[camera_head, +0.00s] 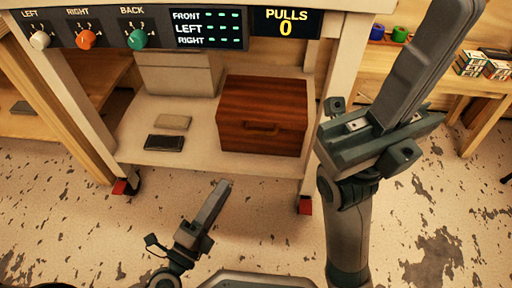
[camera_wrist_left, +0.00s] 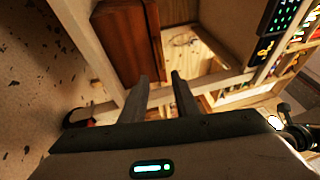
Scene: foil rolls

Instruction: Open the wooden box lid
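The wooden box (camera_head: 255,100) is reddish brown and sits on the lower shelf of the white cart. Its lid looks shut, and a handle (camera_head: 262,128) shows on its front face. In the left wrist view the box (camera_wrist_left: 125,40) is at the upper left, beyond the fingers. My left gripper (camera_head: 221,187) is low in front of the cart, apart from the box. In the left wrist view its two fingers (camera_wrist_left: 160,77) stand apart with nothing between them. My right gripper (camera_head: 440,20) is raised close to the head camera at the right; its fingers overlap, so their gap is hidden.
A white cart leg (camera_head: 313,140) stands right of the box. A dark flat item (camera_head: 165,143) and a tan one (camera_head: 173,122) lie left of it. A panel of knobs and lights (camera_head: 190,28) is above. A bench (camera_head: 478,88) is at the right. The floor in front is clear.

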